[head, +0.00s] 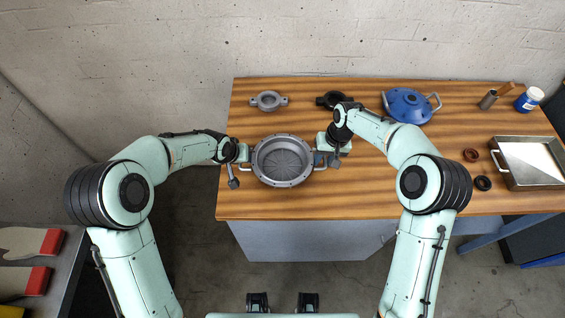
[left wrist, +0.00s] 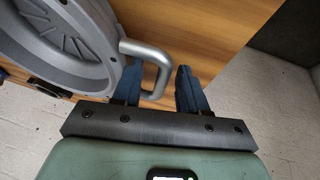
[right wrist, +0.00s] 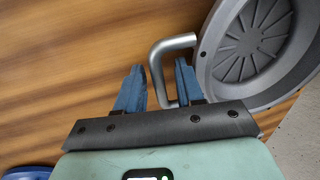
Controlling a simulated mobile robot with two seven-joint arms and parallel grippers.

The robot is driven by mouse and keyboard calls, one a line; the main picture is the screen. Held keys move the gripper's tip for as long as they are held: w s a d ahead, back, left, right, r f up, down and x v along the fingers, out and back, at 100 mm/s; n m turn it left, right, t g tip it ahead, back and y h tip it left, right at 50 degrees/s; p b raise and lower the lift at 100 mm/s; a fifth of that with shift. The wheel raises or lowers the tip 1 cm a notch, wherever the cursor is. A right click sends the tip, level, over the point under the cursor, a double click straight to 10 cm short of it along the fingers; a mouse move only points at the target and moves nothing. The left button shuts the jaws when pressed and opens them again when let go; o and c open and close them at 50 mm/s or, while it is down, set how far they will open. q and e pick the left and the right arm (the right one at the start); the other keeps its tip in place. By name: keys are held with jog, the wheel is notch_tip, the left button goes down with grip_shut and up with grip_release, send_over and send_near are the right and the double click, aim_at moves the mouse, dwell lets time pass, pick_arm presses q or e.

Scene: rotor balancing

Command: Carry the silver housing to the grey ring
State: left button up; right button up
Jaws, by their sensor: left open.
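The silver housing (head: 283,161) is a round, open pan with a ribbed floor and a bar handle on each side. It appears to rest on the wooden table near its front left. The grey ring (head: 268,101), with two side lugs, lies behind it. My left gripper (left wrist: 158,69) is open, its fingers on either side of the left handle (left wrist: 158,55). My right gripper (right wrist: 159,68) is open, its fingers on either side of the right handle (right wrist: 172,42). Gaps show beside both handles. In the head view the fingertips are small and partly hidden.
A black ring (head: 330,99) lies right of the grey one, partly behind my right arm. A blue lid (head: 408,105) with handles stands farther right. A metal tray (head: 511,181), small rings (head: 471,154) and a blue-white jar (head: 529,100) are at the right end.

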pick_arm(q)
grip_shut()
pick_arm(e)
grip_shut()
pick_arm(q)
jog(key=shift+w+r, duration=0.1)
pick_arm(e)
jog(key=shift+w+r, duration=0.1)
jog(key=shift+r, duration=0.05)
dwell(0.8)
